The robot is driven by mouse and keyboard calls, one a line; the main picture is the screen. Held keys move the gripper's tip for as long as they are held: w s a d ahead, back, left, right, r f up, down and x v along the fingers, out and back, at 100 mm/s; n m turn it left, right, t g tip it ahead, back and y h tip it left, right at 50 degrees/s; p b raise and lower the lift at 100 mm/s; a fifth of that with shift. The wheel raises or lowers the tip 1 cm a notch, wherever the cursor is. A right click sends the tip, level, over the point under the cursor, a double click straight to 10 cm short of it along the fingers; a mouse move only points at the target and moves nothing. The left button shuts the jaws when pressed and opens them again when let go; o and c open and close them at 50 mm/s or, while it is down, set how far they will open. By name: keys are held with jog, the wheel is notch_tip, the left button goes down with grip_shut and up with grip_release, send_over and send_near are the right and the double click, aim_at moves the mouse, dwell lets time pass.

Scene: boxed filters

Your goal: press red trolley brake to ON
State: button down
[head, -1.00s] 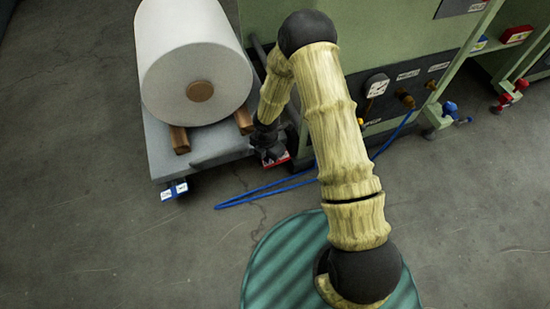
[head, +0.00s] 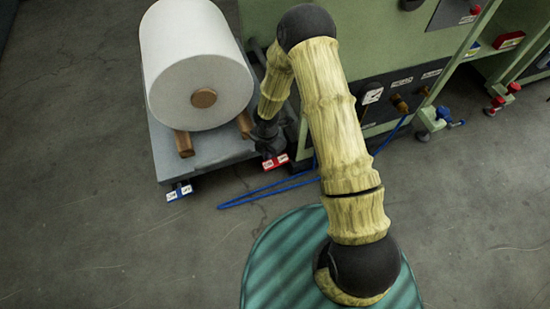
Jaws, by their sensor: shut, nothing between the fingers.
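The red trolley brake (head: 276,161) is a small red pedal with white labels at the front right corner of the grey trolley (head: 215,153). Its labels are too small to read, so I cannot tell its setting. My gripper (head: 268,150) is dark, points down, and is just behind and above the red pedal at the trolley's right edge. It is shut and empty. Its fingertips are small and dark, and I cannot tell whether they touch the pedal. A similar blue pedal (head: 179,192) is at the trolley's front left corner.
A large white roll (head: 195,60) rests on wooden chocks (head: 184,143) on the trolley. A green machine (head: 385,40) with a gauge (head: 372,95) and valves stands close on the right. A blue hose (head: 250,197) lies on the floor.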

jog(key=shift+r+p, duration=0.55)
jog(key=shift+r, duration=0.2)
